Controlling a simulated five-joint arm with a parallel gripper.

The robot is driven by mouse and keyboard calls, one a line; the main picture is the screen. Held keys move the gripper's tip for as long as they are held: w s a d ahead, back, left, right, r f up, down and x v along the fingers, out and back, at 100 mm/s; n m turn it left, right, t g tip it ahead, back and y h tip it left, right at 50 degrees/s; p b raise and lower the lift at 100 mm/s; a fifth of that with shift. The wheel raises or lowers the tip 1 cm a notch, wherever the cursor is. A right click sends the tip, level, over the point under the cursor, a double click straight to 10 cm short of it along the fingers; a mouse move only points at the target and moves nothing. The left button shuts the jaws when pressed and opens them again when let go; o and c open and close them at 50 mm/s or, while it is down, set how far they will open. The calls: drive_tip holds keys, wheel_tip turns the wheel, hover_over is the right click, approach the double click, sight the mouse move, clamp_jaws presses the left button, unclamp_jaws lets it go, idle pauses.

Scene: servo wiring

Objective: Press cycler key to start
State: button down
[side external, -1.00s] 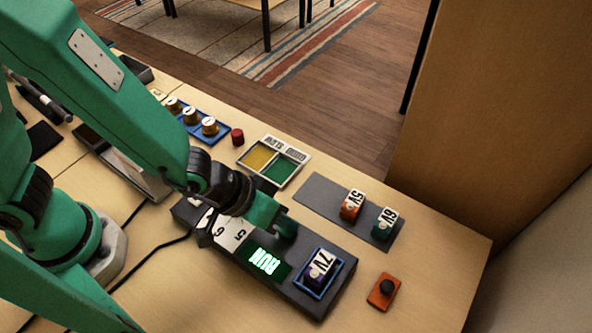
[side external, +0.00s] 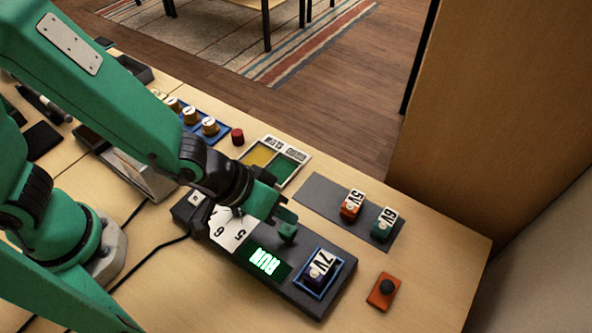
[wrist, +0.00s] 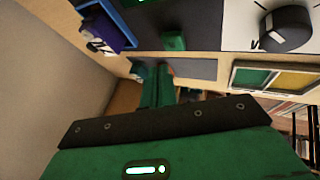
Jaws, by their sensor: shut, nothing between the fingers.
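The cycler (side external: 222,256) is a long dark box on the table, with a white numbered dial (side external: 234,230) and a display (side external: 266,262) lit green with RUN. A green key (side external: 287,231) stands on its top beside the display; it also shows in the wrist view (wrist: 174,41). A purple 7V block (side external: 319,267) sits in the blue-rimmed bay at the cycler's right end. My gripper (side external: 282,213) is shut and empty, just above and behind the key. I see a gap between it and the key in the wrist view, where the shut fingers (wrist: 158,75) show.
An orange 5V block (side external: 351,206) and a green 6V block (side external: 383,225) stand on a grey mat (side external: 322,195) behind. A red box with a black button (side external: 384,291) lies at right. A yellow-green tray (side external: 268,160) and blue rack (side external: 218,139) are farther back.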

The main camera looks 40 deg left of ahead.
sight(283, 227)
drive_tip(key=shift+r, duration=1.75)
drive_tip(key=shift+a, duration=0.1)
drive_tip(key=shift+w+a+r, duration=0.2)
drive_tip(key=w+a+r+y, duration=0.1)
drive_tip(key=w+a+r, duration=0.3)
drive_tip(key=a, duration=0.5)
drive_tip(key=s+a+r+y, duration=0.1)
drive_tip(key=s+a+r, duration=0.1)
drive_tip(key=a, duration=0.4)
drive_tip(key=s+a+r+y, duration=0.2)
drive_tip(key=s+a+r, duration=0.1)
drive_tip(key=a, duration=0.4)
drive_tip(key=s+a+r+n+y, duration=0.1)
drive_tip(key=s+a+r, duration=0.2)
drive_tip(key=a, duration=0.4)
drive_tip(key=shift+s+r+t, duration=0.15)
drive_tip(key=shift+r+t, duration=0.15)
drive_tip(key=shift+r, duration=0.5)
